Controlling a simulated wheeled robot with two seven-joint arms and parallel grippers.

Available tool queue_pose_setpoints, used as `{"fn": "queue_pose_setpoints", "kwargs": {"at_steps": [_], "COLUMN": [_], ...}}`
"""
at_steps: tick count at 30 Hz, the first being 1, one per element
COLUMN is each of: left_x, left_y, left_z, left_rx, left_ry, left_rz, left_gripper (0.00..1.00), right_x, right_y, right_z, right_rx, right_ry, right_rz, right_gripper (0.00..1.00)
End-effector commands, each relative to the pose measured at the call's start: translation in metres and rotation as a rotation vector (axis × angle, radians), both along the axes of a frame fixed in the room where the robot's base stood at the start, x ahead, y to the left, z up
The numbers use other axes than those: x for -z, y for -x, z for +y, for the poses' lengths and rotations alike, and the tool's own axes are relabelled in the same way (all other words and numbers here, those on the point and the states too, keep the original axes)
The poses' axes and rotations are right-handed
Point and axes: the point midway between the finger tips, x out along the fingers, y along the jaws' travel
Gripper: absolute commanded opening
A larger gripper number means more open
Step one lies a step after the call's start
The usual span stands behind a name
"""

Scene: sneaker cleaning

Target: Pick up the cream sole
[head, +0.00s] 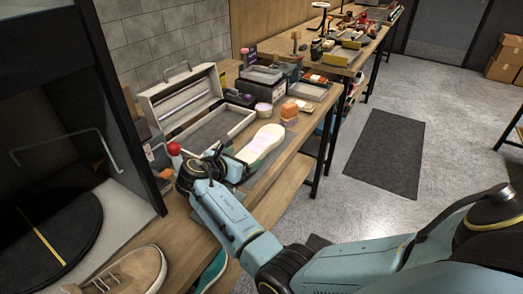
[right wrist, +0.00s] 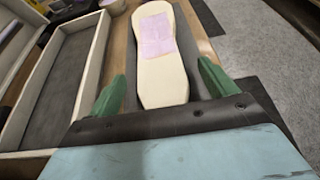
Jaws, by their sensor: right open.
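The cream sole (head: 262,141) lies flat on a dark grey mat on the wooden bench, with a pale pink patch on its top. It also shows in the right wrist view (right wrist: 162,80), running away from the gripper. My right gripper (right wrist: 160,90) is open, its two green fingers on either side of the sole's near end. From this picture I cannot tell whether they touch it. In the head view the right gripper (head: 228,160) is partly hidden by its own arm, at the sole's near end. My left gripper is not in view.
An open cream case (head: 185,98) with a low-walled tray stands left of the sole. A tan sneaker (head: 125,275) is at the near left. A red knob (head: 174,148) stands by the black cabinet.

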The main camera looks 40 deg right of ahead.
Motion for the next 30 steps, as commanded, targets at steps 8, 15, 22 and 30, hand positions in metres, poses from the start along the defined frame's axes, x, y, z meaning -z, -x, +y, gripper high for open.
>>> {"fn": "queue_pose_setpoints", "kwargs": {"at_steps": [8, 15, 22, 30], "left_x": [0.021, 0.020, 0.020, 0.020], "left_y": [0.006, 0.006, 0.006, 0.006], "left_z": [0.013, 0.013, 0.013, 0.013], "left_rx": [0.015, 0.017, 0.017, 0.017], "left_ry": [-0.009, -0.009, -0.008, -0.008], "left_rz": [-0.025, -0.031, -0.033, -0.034], "left_gripper": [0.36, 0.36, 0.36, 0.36], "right_x": [0.014, 0.014, 0.015, 0.016], "right_y": [-0.006, -0.006, -0.006, -0.006], "right_z": [-0.020, -0.020, -0.020, -0.020], "right_rx": [-0.008, -0.009, -0.008, -0.008], "right_ry": [0.001, 0.000, 0.000, 0.001], "right_rz": [0.000, 0.000, 0.000, 0.000], "right_gripper": [0.84, 0.80, 0.50, 0.32]}}
